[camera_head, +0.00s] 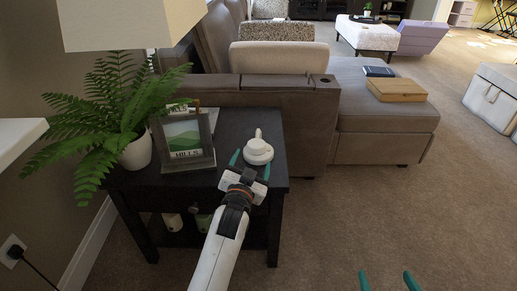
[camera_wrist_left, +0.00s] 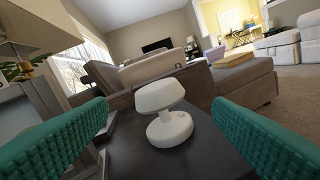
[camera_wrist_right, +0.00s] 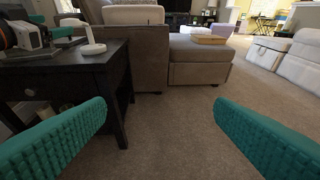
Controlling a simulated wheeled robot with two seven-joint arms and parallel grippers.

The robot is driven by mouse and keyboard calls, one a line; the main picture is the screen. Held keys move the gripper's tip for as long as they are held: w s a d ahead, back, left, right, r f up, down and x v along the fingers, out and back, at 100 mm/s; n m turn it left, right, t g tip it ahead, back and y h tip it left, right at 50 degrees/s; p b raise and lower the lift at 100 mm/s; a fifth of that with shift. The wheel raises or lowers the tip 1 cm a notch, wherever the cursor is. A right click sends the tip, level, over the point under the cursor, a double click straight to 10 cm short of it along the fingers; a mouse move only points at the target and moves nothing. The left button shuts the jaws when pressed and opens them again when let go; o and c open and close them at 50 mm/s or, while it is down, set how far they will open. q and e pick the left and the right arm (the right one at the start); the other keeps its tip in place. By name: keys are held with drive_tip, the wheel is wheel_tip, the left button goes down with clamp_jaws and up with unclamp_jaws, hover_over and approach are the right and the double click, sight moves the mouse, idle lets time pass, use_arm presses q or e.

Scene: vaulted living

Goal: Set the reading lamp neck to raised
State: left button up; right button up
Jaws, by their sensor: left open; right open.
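The white reading lamp (camera_head: 258,149) stands on the dark side table (camera_head: 236,121), near its right side. In the left wrist view the lamp (camera_wrist_left: 160,95) shows a round base, a short neck and a wide shade, upright between the fingers but beyond them. My left gripper (camera_head: 248,166) is open just in front of the lamp, with one finger to each side and nothing held. In the right wrist view the lamp (camera_wrist_right: 92,46) stands on the table at upper left. My right gripper (camera_head: 390,282) is open and empty over the carpet, low and right of the table.
A framed picture (camera_head: 184,141) and a potted fern (camera_head: 135,152) stand on the table left of the lamp. A large lampshade (camera_head: 130,22) hangs above them. A brown sofa (camera_head: 300,115) borders the table behind and right. The carpet (camera_head: 400,215) at right is clear.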

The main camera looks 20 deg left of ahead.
sight(255, 152)
use_arm(q)
drive_tip(key=w, duration=0.2)
drive_tip(key=w+b, duration=0.1)
drive_tip(key=w, duration=0.3)
drive_tip(key=shift+w+a+f, duration=0.15)
drive_tip(key=shift+w+a, duration=0.1)
drive_tip(key=shift+w, duration=0.05)
drive_tip(key=shift+w+a+b, duration=0.1)
drive_tip(key=shift+w+b, duration=0.25)
drive_tip(key=shift+w, duration=0.25)
use_arm(e)
wheel_tip(255, 152, up, 7)
drive_tip(key=w+a+t+y, duration=0.1)
drive_tip(key=t, duration=0.4)
drive_tip(key=shift+w+a+r+t+y, duration=0.2)
drive_tip(key=shift+w+a+t+y, duration=0.1)
drive_tip(key=shift+w+y, duration=0.1)
